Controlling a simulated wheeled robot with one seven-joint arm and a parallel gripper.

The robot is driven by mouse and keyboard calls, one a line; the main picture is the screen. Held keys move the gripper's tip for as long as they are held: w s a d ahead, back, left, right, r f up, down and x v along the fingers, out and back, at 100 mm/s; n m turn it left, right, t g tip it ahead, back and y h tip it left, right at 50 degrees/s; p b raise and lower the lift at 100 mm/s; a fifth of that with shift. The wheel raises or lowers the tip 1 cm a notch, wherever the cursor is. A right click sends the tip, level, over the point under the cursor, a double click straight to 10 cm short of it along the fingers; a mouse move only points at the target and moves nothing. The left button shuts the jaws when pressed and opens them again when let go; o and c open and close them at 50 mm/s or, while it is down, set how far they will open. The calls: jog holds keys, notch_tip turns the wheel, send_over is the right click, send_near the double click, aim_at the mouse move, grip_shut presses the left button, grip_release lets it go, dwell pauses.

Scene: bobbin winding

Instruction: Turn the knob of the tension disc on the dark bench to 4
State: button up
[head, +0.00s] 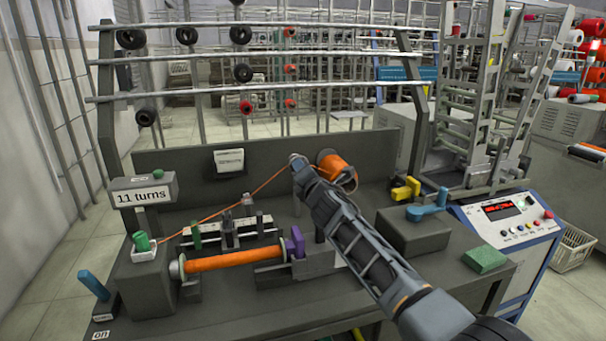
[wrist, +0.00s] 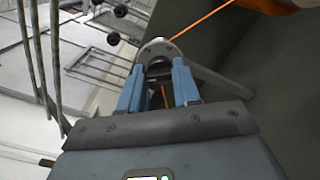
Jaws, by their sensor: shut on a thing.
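The tension disc (wrist: 160,47) is a pale grey round plate straight ahead in the wrist view. Its dark knob (wrist: 158,68) sits between the two blue fingers of my gripper (wrist: 158,82), which is shut on it. In the head view my gripper (head: 303,172) reaches the disc above the dark bench (head: 340,305) and hides most of it. Orange thread runs past the disc. I cannot read any scale or the knob's setting.
An orange spool (head: 338,167) stands just right of my gripper. A dark box with a blue handle (head: 427,208) and a control panel (head: 508,215) are right.

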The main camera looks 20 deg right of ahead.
jog(key=m+b, duration=0.7)
jog(key=m, duration=1.8)
jog(key=shift+f, duration=0.2)
dwell(0.4)
jog(key=o, duration=1.1)
jog(key=shift+c, duration=0.2)
jog(key=shift+r, duration=0.1)
jog(key=s+d+r, duration=0.6)
jog(key=d+r, duration=0.4)
jog(key=r, duration=0.1)
